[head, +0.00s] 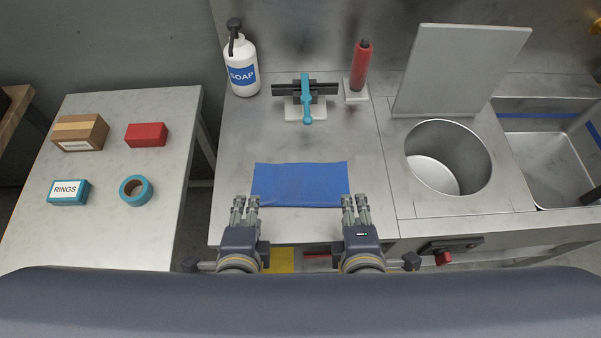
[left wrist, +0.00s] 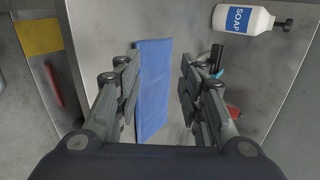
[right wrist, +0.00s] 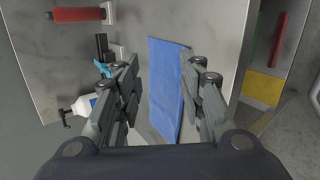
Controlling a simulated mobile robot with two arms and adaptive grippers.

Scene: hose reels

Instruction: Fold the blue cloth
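The blue cloth (head: 300,184) lies flat as a wide rectangle on the steel counter, near its front edge. It also shows in the left wrist view (left wrist: 152,85) and the right wrist view (right wrist: 168,85). My left gripper (head: 245,203) is at the cloth's front left corner, with its fingers apart in the left wrist view (left wrist: 160,85). My right gripper (head: 355,203) is at the front right corner, with its fingers apart in the right wrist view (right wrist: 160,85). Both are empty. Whether either touches the cloth is unclear.
Behind the cloth stand a soap bottle (head: 242,68), a turquoise-handled clamp-like device (head: 306,98) and a red cylinder (head: 361,66). A round steel bin opening (head: 447,160) with a raised lid is on the right. A side table (head: 105,220) holds boxes and a tape roll.

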